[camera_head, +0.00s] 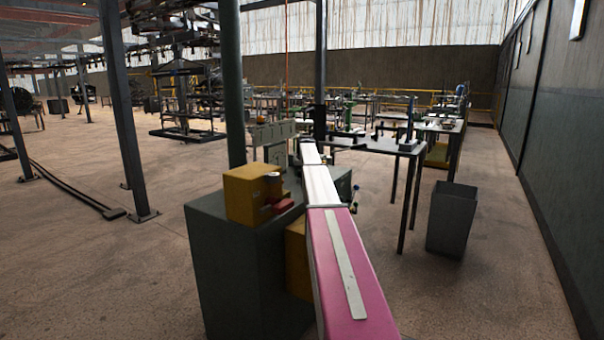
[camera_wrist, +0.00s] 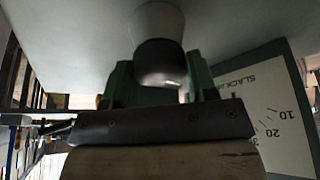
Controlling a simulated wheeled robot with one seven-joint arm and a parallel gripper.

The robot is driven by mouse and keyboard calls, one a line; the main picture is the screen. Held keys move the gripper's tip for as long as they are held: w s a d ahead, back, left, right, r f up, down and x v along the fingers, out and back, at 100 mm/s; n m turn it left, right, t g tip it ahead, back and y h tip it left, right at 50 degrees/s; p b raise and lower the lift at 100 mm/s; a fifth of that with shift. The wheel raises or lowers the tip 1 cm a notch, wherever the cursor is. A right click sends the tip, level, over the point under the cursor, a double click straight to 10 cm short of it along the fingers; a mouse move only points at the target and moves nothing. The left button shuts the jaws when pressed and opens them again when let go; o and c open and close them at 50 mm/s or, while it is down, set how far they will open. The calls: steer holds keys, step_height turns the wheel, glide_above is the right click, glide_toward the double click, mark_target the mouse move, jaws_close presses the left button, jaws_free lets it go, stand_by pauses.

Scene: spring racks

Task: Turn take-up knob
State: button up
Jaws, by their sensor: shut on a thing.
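In the wrist view, a dark rounded knob (camera_wrist: 160,66) sits on a pale grey collar (camera_wrist: 157,22) that comes out of a grey surface. My gripper (camera_wrist: 160,80) has a green finger on each side of the knob and is shut on it. The dark bar of my gripper crosses the lower part of the view and hides what lies behind it. A white scale plate (camera_wrist: 270,85) marked "SLACK" with 10, 20 and 30 is at the right. In the head view my outstretched arm hides the knob and the gripper.
In the head view, a dark green cabinet (camera_head: 225,265) with a yellow box (camera_head: 246,194) on it stands left of my arm. A table (camera_head: 375,144) and a grey bin (camera_head: 452,215) stand to the right. Posts rise at the left. Floor is open at far left and right.

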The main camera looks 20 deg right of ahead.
steer(key=m+h, duration=0.1)
steer(key=m, duration=0.2)
steer(key=shift+m+h, duration=0.3)
steer(key=m, duration=0.2)
steer(key=m+g+h, duration=0.1)
steer(key=m, duration=0.1)
steer(key=shift+w+a+m+g, duration=0.1)
steer(key=shift+m+g, duration=0.2)
steer(key=m+g+h, duration=0.1)
steer(key=m, duration=0.3)
steer(key=shift+m+g, duration=0.8)
steer(key=shift+m, duration=0.9)
steer(key=o, duration=0.9)
